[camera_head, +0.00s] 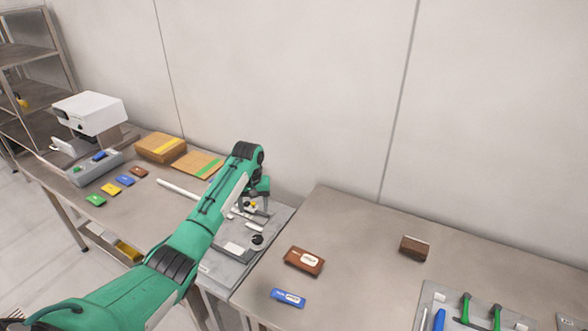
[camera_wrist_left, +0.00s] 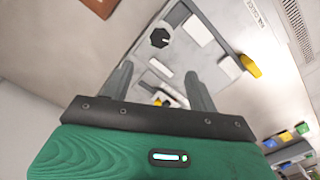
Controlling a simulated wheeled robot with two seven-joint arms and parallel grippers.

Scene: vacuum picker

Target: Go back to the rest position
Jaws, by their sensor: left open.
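My left arm, green, reaches in from the lower left in the head view. Its left gripper (camera_head: 255,206) is over the grey tray (camera_head: 222,262) on the workbench. In the left wrist view the two fingers of the left gripper (camera_wrist_left: 160,78) stand wide apart with nothing held between them. The tray also shows there, with a dark knob (camera_wrist_left: 159,38) beyond the fingers and small white pieces. A yellow piece (camera_wrist_left: 251,66) lies at the tray's side. The arm hides part of the tray in the head view. My right gripper is in neither view.
A brown box (camera_head: 304,261), a blue box (camera_head: 288,298) and a dark brown block (camera_head: 414,248) lie on the right table. A tool tray (camera_head: 430,299) is at lower right. Cardboard boxes (camera_head: 160,147) and a white machine (camera_head: 90,112) stand at left. The right table's middle is clear.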

